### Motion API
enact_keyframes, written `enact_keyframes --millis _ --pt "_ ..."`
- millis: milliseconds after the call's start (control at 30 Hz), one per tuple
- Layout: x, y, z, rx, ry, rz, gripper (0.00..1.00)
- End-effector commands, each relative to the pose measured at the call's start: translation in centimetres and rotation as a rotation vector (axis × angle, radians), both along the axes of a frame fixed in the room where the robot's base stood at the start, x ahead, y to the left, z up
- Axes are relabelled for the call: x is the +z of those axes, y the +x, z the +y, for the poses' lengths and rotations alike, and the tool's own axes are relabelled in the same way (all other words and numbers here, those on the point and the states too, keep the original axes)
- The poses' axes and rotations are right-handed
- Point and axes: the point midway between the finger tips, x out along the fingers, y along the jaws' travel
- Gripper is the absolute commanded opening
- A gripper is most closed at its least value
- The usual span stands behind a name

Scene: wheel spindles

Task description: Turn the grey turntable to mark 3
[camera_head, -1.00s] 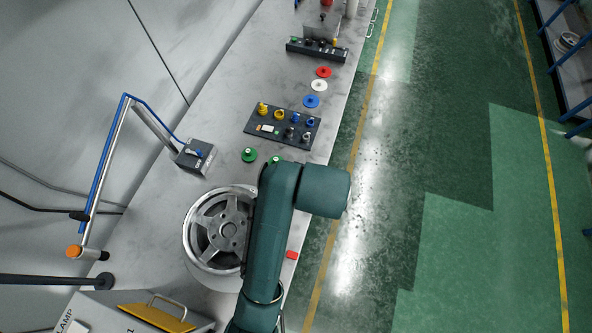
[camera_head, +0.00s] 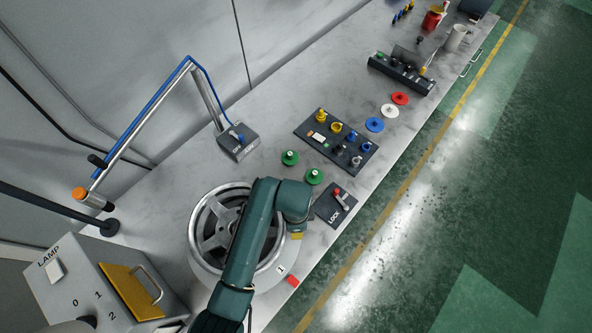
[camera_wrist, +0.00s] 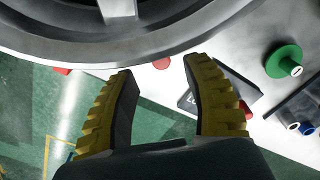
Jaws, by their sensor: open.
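The grey turntable (camera_head: 196,262) is on the bench and carries a spoked silver wheel (camera_head: 212,243). A white tag reading 1 (camera_head: 281,269) is on its front-right side, close to a red block (camera_head: 292,281) at the bench edge. Marks 2 and 3 are not visible on it. My gripper is mostly hidden under my arm in the head view, with a yellow finger part (camera_head: 296,236) showing at the turntable's right. In the wrist view my gripper (camera_wrist: 157,68) is open and empty, its fingertips near the turntable's rim (camera_wrist: 200,42). I cannot tell whether they touch it.
A dark LOCK plate with a red-tipped lever (camera_head: 336,205) is right of my gripper. Green knobbed discs (camera_head: 289,158) and a tray of coloured pegs (camera_head: 336,143) lie beyond. A lamp control box (camera_head: 100,285) stands at the left front. A switch box (camera_head: 238,142) is farther back.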

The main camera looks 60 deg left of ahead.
Motion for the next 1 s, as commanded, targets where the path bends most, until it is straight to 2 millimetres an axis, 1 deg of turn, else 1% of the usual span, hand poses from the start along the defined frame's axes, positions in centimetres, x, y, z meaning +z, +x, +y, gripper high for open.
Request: enact_keyframes --millis 33,100,233,400,567,600,867,1000 --pt "-1.3 0.0 0.0 0.0 -0.003 0.003 0.5" --pt "-2.7 0.0 0.0 0.0 -0.001 0.002 0.5" --pt "-4.6 0.0 0.0 0.0 -0.001 0.0 0.5" --pt "-5.5 0.0 0.0 0.0 0.0 -0.001 0.5" --pt "-5.5 0.0 0.0 0.0 0.0 -0.001 0.5" --pt "-5.5 0.0 0.0 0.0 0.0 -0.001 0.51" --pt "-5.4 0.0 0.0 0.0 0.0 -0.001 0.01" --pt "-5.4 0.0 0.0 0.0 0.0 -0.001 0.0"
